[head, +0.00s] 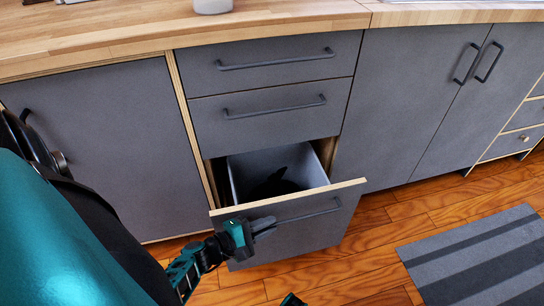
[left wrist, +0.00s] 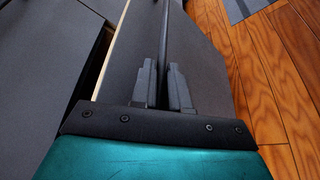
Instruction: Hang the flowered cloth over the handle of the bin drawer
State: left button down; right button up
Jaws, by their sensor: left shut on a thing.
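The bin drawer (head: 300,232) is the lowest of the three in the middle stack and is pulled open. Its dark bar handle (head: 310,214) runs along the front, below the light wooden top edge. My left gripper (head: 264,227) is at the left end of this handle. In the left wrist view the fingers (left wrist: 162,80) are shut on the dark handle bar (left wrist: 164,35). A small teal and black piece at the bottom edge of the head view may be part of my right gripper; its fingers cannot be made out. The flowered cloth is not in view.
A grey bin (head: 308,166) with a dark inside stands in the open drawer. Two shut drawers (head: 270,112) are above it, under the wooden worktop (head: 140,30). A striped grey mat (head: 480,258) lies on the wooden floor at the right.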

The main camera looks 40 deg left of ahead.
pick_arm(q)
jog(key=shift+s+d, duration=0.25)
jog(key=shift+s, duration=0.1)
dwell(0.3)
jog(key=c, duration=1.5)
grip_release()
jog(key=p+v, duration=0.2)
jog(key=v, duration=1.1)
jog(key=shift+w+d, duration=0.1)
jog(key=shift+w, duration=0.05)
